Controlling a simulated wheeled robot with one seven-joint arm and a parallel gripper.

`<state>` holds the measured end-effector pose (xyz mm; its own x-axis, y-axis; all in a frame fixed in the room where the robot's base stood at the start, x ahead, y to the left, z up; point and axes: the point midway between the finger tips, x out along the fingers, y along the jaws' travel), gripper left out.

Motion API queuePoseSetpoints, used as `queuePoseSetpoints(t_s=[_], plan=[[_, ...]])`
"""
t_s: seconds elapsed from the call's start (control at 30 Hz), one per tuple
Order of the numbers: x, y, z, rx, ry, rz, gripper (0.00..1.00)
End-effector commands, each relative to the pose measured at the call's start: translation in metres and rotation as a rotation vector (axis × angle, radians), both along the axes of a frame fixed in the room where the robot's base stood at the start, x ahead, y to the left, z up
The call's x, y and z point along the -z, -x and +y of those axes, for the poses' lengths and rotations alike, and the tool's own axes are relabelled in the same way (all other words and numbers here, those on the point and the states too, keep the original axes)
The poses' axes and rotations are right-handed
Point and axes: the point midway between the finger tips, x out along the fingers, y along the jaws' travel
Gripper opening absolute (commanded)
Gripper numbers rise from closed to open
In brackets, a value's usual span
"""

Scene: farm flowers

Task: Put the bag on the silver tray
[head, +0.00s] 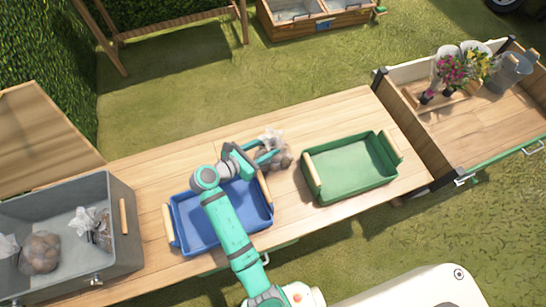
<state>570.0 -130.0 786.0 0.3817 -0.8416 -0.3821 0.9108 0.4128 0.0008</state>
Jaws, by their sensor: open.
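A clear plastic bag with brown round contents (279,158) is on the wooden table between the blue tray and the green tray. My gripper (268,152) is open at the left side of this bag, its fingers overlapping the bag in the picture. I cannot tell whether they touch it. A large grey, silver-like tray (122,200) with deep walls and wooden handles stands at the left end of the table. Several similar bags (40,253) lie in it. No other silver tray shows on the table.
A blue tray (258,218) lies under my arm, partly hidden. An empty green tray (341,191) with wooden handles is to the right. Flowers in pots (453,70) stand in a trailer at the upper right. The table's back strip (180,155) is clear.

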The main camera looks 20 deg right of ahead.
Motion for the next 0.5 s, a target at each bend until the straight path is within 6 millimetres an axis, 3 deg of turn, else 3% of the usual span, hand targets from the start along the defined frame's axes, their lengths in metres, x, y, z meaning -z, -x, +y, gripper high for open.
queuePoseSetpoints(t_s=[0.2, 0.5], plan=[[0.014, -0.009, -0.023, -0.001, 0.000, 0.002, 0.41], [0.016, -0.012, -0.028, -0.004, 0.000, 0.001, 0.41]])
